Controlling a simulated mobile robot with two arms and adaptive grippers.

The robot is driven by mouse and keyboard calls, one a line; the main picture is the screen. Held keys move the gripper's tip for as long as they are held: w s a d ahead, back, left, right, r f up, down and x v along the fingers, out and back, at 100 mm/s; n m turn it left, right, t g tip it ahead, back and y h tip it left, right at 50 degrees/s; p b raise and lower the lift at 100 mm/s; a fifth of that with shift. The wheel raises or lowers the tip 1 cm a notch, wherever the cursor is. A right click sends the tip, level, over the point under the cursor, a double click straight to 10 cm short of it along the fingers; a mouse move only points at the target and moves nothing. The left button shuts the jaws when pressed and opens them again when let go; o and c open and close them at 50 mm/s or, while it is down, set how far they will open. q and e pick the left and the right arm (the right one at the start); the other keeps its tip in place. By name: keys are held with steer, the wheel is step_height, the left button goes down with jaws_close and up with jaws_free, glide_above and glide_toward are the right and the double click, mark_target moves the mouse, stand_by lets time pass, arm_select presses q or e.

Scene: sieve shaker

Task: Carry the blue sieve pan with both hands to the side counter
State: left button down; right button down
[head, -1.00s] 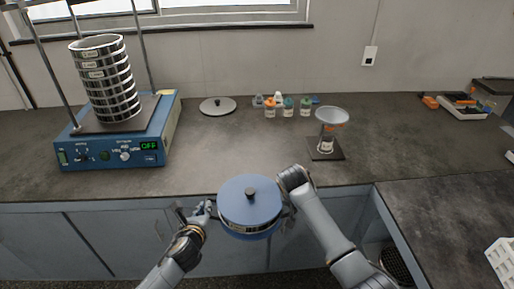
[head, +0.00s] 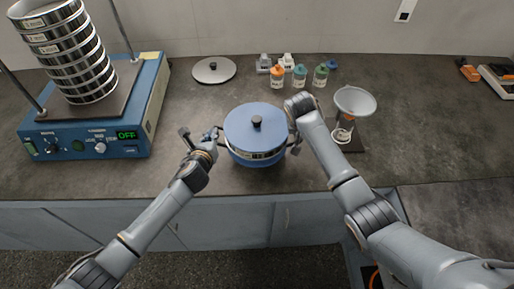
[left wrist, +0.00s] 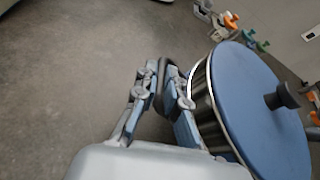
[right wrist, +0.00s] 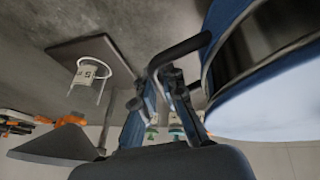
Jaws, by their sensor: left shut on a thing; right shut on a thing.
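The blue sieve pan (head: 255,133) has a blue lid with a dark knob and a metal band. In the head view it is over the front part of the long counter, between my grippers; I cannot tell whether it touches the counter. My left gripper (head: 212,137) is shut on its left side handle; the left wrist view shows the fingers (left wrist: 170,85) beside the pan (left wrist: 255,110). My right gripper (head: 295,130) is shut on the right handle; the right wrist view shows the fingers (right wrist: 165,88) around the dark handle bar. The side counter (head: 460,215) is at the lower right.
A blue shaker (head: 95,130) with a sieve stack (head: 70,55) stands at left. A funnel on a stand (head: 352,105) is close to my right gripper. The side counter's visible part is bare.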

arm_select(q)
steer(key=shift+s+r, duration=0.1)
steer(key=shift+s, duration=0.05)
arm_select(e)
steer(key=shift+s+r, duration=0.1)
steer(key=shift+s, duration=0.05)
